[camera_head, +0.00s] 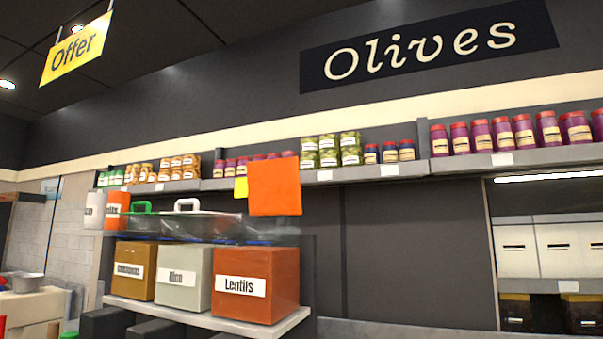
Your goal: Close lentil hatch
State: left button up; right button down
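The orange-red lentil bin (256,285) with a white "Lentils" label stands at the right end of a light shelf. An orange square panel (275,187) stands upright above and behind it, apart from the bin's front; it looks like the lentil hatch, raised open. A small yellow piece (241,187) shows at its left edge. A clear, see-through cover (200,227) spans above the bins, and its exact joints are hard to make out. Neither of my grippers is in view.
A grey "Rice" bin (183,292) and a brown bin (134,285) stand left of the lentils. Green (141,206) and white (187,204) handles rise behind them. Jar shelves (380,172) run above. The dark wall right of the bins is bare.

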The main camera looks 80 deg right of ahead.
aim_at(274, 187)
jog(key=z, duration=1.75)
jog(key=i, duration=0.5)
jog(key=u, duration=0.05)
